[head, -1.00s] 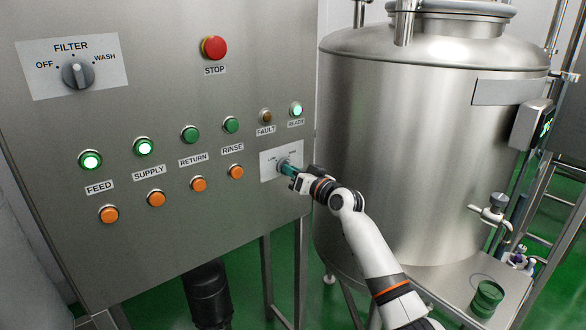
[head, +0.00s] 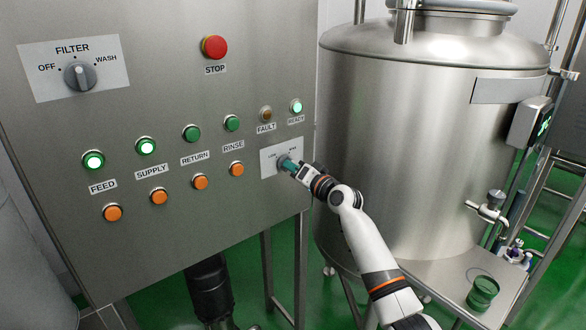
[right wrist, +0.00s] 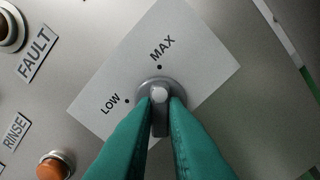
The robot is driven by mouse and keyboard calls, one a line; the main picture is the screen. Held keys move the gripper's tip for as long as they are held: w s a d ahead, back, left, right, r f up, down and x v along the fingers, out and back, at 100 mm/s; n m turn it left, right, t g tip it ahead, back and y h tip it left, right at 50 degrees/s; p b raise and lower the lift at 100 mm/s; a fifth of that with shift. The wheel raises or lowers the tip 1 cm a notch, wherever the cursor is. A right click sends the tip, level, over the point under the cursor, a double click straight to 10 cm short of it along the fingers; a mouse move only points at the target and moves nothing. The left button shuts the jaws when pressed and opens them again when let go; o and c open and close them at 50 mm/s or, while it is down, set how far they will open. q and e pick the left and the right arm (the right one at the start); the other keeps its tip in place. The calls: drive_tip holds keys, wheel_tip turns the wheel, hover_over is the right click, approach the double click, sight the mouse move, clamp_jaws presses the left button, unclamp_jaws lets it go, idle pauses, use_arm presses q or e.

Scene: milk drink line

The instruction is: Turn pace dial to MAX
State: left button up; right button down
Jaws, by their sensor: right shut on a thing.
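The pace dial (head: 283,162) is a small grey knob on a white plate (head: 268,164) at the panel's lower right. In the right wrist view the dial (right wrist: 159,95) sits between the two teal fingers of my right gripper (right wrist: 160,108), which is shut on it. The knob's raised grip lines up with the dot under MAX (right wrist: 162,47); the LOW (right wrist: 110,103) dot lies off to its left. In the head view my right gripper (head: 289,165) reaches the dial from the right. The fingers hide part of the knob. My left gripper is not in view.
Above the dial are the READY light (head: 296,106), lit, and the dark FAULT light (head: 266,114). An orange RINSE button (head: 237,169) is left of the plate. A red STOP button (head: 214,47) is higher up. A large steel tank (head: 420,140) stands right of the panel.

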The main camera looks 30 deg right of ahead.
drive_tip(key=c, duration=1.5)
unclamp_jaws()
drive_tip(key=shift+o, duration=0.2)
drive_tip(key=shift+s, duration=0.1)
drive_tip(key=s+d+b, duration=0.1)
drive_tip(key=s+b, duration=0.1)
drive_tip(key=s, duration=1)
drive_tip(key=shift+w, duration=0.1)
